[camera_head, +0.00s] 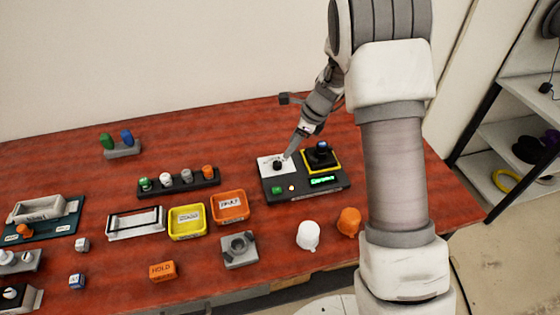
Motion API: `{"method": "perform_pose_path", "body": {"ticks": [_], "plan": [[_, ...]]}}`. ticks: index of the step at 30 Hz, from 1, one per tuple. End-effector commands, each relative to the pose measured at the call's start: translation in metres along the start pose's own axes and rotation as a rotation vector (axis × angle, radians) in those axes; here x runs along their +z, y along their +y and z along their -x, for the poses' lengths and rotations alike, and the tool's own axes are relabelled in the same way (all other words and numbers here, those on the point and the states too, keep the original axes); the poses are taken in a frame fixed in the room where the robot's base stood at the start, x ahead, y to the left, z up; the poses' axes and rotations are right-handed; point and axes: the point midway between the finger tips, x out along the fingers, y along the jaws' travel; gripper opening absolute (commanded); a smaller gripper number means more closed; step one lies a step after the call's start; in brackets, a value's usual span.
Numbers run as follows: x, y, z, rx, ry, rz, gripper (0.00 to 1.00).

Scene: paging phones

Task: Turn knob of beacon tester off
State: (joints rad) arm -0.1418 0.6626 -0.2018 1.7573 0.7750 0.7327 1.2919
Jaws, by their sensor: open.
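The likely beacon tester (305,189) is a dark box at the right of the red table. Its label is too small to read. A black knob (277,165) sits on the white plate at its left. The knob's pointer direction is too small to read.
A dark rack (180,187) with several coloured caps stands left of the tester. Yellow (187,236) and orange (243,206) bins lie nearer. White (308,235) and orange (348,220) domes stand before the tester. My arm hides the table's right part.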

Motion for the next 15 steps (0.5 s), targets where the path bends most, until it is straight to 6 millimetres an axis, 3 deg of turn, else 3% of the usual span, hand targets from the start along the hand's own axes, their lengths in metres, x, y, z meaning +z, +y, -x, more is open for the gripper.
{"method": "perform_pose_path", "body": {"ticks": [3,9,15], "plan": [[-0.001,0.001,-0.029,0.004,0.001,0.0,0.63],[-0.001,0.001,-0.068,0.003,0.001,0.001,0.63],[0.0,0.0,-0.089,0.001,0.0,0.002,0.63]]}}
